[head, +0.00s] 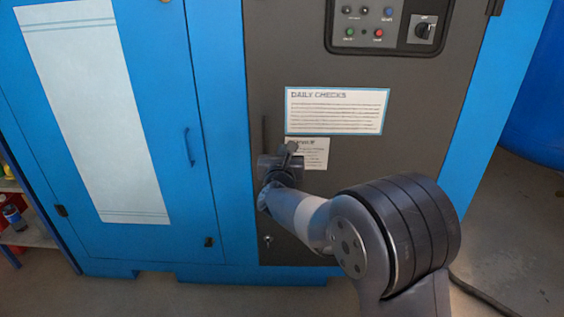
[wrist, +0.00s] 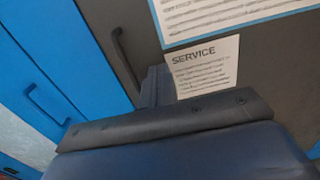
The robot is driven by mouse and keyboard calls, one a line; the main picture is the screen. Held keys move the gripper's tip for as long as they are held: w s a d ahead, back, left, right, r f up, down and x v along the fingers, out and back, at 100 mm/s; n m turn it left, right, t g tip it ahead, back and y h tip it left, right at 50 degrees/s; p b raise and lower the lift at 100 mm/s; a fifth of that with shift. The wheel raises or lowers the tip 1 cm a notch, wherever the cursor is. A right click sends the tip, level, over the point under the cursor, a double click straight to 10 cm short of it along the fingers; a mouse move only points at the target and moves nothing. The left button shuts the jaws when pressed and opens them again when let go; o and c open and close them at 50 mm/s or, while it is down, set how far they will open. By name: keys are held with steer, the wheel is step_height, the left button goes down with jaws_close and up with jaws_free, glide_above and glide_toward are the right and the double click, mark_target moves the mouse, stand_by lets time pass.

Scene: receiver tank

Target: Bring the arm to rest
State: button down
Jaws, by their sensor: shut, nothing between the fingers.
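My gripper (head: 290,149) is shut and empty in front of the dark grey cabinet door (head: 410,155), close to its left edge. In the head view it overlaps the lower left of the service note (head: 314,153). In the wrist view the shut fingers (wrist: 156,86) stand up past the wide gripper body, beside the service note (wrist: 204,70). The grey door's dark handle (wrist: 122,60) is to the left of the fingers and looks apart from them. My arm reaches in from the lower right of the head view and hides part of the door.
A blue door with a handle (head: 190,147) is at left. A control panel (head: 388,24) and a daily checks sheet (head: 337,110) are on the grey door. A blue tank (head: 540,95) stands at right, with a cable (head: 480,297) on the floor. A shelf (head: 30,235) is at far left.

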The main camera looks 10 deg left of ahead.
steer(key=shift+v, duration=2.2)
